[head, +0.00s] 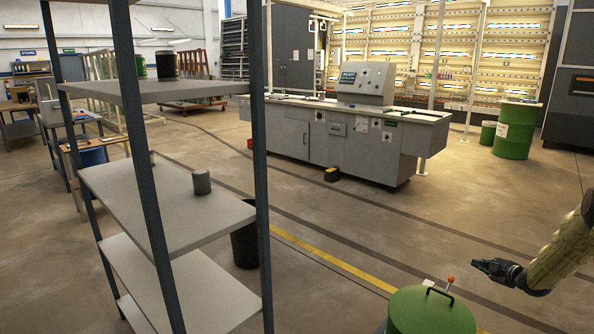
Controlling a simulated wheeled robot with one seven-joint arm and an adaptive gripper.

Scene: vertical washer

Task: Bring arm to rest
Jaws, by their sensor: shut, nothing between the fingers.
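My gripper (482,265) shows in the head view at the lower right. It is shut and empty, with its fingers pointing left. My arm, in a tan padded sleeve, reaches in from the right edge. The gripper appears just above and to the right of the green drum lid (430,312) and a small red-tipped lever (450,281). I cannot tell how far it is from them in depth, but no contact shows.
A grey shelf rack (165,205) with dark posts stands close on the left, holding small cylinders (202,182). A long grey machine (345,135) stands behind. A green barrel (515,130) stands at the back right. The floor between is mostly clear, with a yellow line (330,258).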

